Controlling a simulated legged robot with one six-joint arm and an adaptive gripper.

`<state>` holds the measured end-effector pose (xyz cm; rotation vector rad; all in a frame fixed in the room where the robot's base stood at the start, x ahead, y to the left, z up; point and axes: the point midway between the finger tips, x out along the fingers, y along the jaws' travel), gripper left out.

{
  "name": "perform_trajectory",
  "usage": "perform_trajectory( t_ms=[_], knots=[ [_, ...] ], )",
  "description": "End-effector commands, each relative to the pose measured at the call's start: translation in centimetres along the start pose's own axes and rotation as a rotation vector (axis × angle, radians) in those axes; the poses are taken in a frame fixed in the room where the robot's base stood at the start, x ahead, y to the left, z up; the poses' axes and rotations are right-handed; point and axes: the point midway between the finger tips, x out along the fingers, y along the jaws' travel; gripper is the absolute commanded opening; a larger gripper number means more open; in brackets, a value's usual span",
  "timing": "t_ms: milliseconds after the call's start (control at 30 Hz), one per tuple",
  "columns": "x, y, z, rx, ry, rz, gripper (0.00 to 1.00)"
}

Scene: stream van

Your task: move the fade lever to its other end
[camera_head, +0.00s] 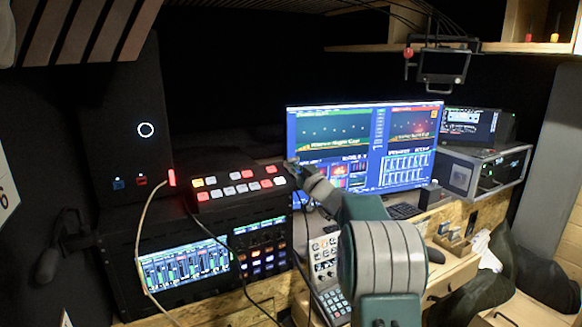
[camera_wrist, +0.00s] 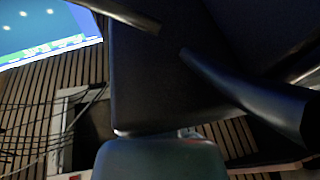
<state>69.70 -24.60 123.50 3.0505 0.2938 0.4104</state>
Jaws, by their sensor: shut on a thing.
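The switcher panel (camera_head: 235,187) with red, white and yellow lit buttons sits on top of a black rack unit at the left of the head view. My gripper (camera_head: 292,164) is at the panel's right end, reaching in from the lower right. In the wrist view the two dark fingers of my gripper (camera_wrist: 172,44) come nearly together over a dark surface. The jaws are closed, with a small gap between the tips. The fade lever is not clearly visible; the fingers hide the spot where they grip at the panel's right end.
A large monitor (camera_head: 365,147) stands just behind and right of my gripper. A rack with a lit audio screen (camera_head: 183,267) is below the panel. A cable (camera_head: 142,222) hangs at its left. A keypad (camera_head: 333,302) lies on the desk below my arm.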

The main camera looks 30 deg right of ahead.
Motion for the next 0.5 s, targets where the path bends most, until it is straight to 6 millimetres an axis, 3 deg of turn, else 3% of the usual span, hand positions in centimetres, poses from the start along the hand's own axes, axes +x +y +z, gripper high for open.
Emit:
perform_trajectory(
  t_ms=[33,100,500],
  knots=[
    [-0.12,0.04,0.52,0.003,-0.010,0.002,0.17],
    [-0.10,0.04,0.48,0.003,-0.009,0.002,0.44],
    [-0.28,0.03,0.15,0.002,-0.004,0.001,0.44]
  ],
)
